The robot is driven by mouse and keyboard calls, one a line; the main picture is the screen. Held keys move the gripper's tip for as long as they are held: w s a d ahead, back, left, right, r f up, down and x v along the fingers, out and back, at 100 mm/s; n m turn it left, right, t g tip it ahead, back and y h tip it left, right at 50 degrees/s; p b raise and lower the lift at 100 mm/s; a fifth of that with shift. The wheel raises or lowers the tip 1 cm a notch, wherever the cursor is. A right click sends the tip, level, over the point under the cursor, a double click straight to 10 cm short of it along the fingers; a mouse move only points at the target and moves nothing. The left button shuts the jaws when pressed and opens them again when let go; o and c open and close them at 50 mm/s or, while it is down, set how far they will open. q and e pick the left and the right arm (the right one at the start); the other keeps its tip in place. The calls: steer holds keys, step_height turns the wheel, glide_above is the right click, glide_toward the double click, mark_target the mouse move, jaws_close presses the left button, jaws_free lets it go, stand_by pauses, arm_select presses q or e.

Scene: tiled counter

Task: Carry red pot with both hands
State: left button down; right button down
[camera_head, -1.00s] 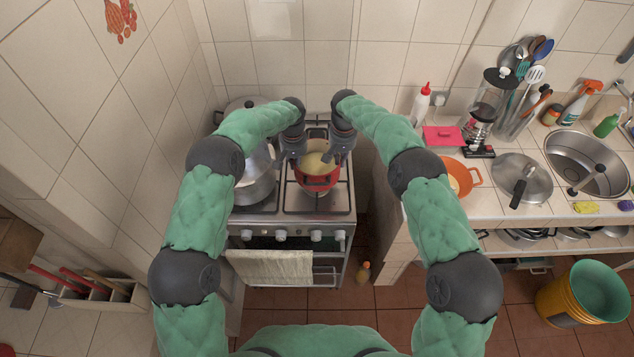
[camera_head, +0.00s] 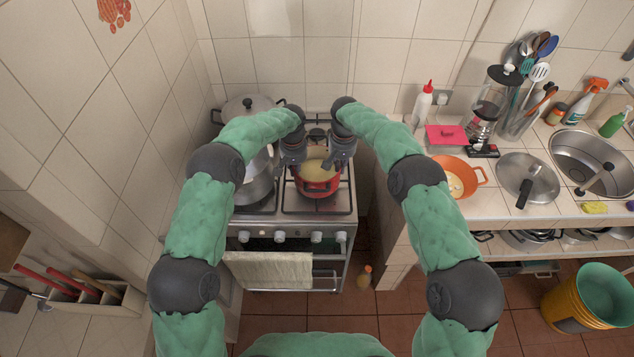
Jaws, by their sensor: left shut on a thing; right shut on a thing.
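The red pot (camera_head: 318,187) is on or just above the right front of the stove (camera_head: 330,205), with pale yellowish contents; I cannot tell whether it touches the grate. My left gripper (camera_head: 294,166) is shut on the pot's left side. My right gripper (camera_head: 336,168) is shut on its right side. The pot's handles are hidden under the grippers. The pot looks level.
A large metal pot (camera_head: 258,182) stands close on the left of the stove. A towel (camera_head: 268,270) hangs on the oven front.

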arm_select(q)
steer(key=c, duration=1.4)
jaws_free()
arm_select(e)
steer(key=c, duration=1.4)
jaws_free()
arm_select(q)
step_height(320, 180, up, 12)
arm_select(e)
step_height(320, 180, up, 12)
steer(key=shift+f, duration=0.1)
